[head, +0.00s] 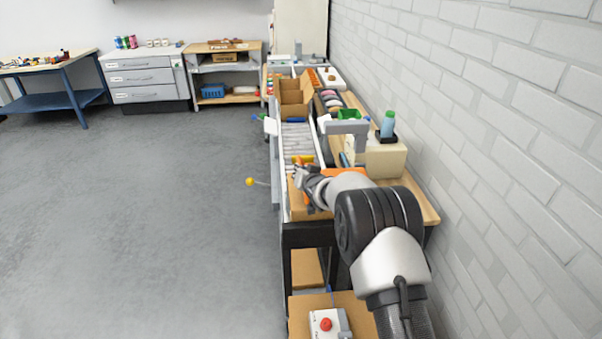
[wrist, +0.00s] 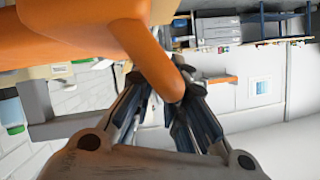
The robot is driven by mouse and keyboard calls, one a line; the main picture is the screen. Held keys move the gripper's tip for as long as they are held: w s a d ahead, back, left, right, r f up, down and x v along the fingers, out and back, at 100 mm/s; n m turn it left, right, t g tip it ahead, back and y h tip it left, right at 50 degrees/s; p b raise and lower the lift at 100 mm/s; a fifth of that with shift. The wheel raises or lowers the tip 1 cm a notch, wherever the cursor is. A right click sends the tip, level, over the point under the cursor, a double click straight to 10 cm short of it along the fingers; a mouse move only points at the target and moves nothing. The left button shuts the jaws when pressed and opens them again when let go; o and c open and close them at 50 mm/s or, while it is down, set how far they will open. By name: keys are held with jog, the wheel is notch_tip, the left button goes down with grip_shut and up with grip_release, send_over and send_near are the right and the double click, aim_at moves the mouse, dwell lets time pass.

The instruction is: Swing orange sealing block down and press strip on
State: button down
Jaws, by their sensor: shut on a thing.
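The orange sealing block (wrist: 65,35) fills the upper left of the wrist view, very close to the camera. A rounded orange bar from it reaches down between my fingers. My gripper (wrist: 165,88) is shut on this bar. In the head view my gripper (head: 302,174) is over the near end of the roller conveyor (head: 297,138), and orange (head: 350,172) shows beside my wrist. I cannot make out the strip or whether the block touches the box.
A beige machine body (head: 385,160) with a grey arm (head: 345,127) and a green-capped bottle (head: 388,124) stands right of the conveyor. An open carton (head: 294,96) sits further back. A yellow-knobbed lever (head: 250,182) sticks out left. The brick wall is close right; floor at left is clear.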

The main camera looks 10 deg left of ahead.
jog(key=c, duration=1.6)
grip_release()
jog(key=v, duration=1.2)
